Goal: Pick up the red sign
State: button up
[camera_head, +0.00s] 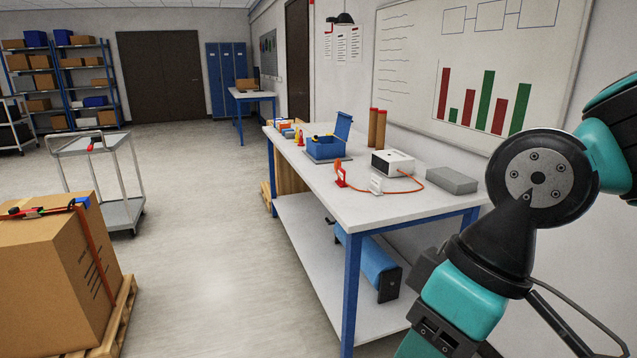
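A small red upright piece (341,173), which looks like the red sign, stands near the front edge of the white-topped workbench (396,207). It is small in the picture and I cannot read anything on it. It stands in front of the blue bin and left of a white box-shaped device. My arm, teal and black, fills the right side of the view, apart from the red piece. My gripper is not in view.
On the bench are a blue bin (325,147), a white device (393,162) with an orange cable, a grey block (452,180) and two brown tubes (377,127). A cart (122,213) and a strapped cardboard box (55,275) stand left. The floor between is clear.

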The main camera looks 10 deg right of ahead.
aim_at(341, 173)
jog(key=z, duration=0.3)
jog(key=i, duration=2.5)
jog(key=u, duration=0.6)
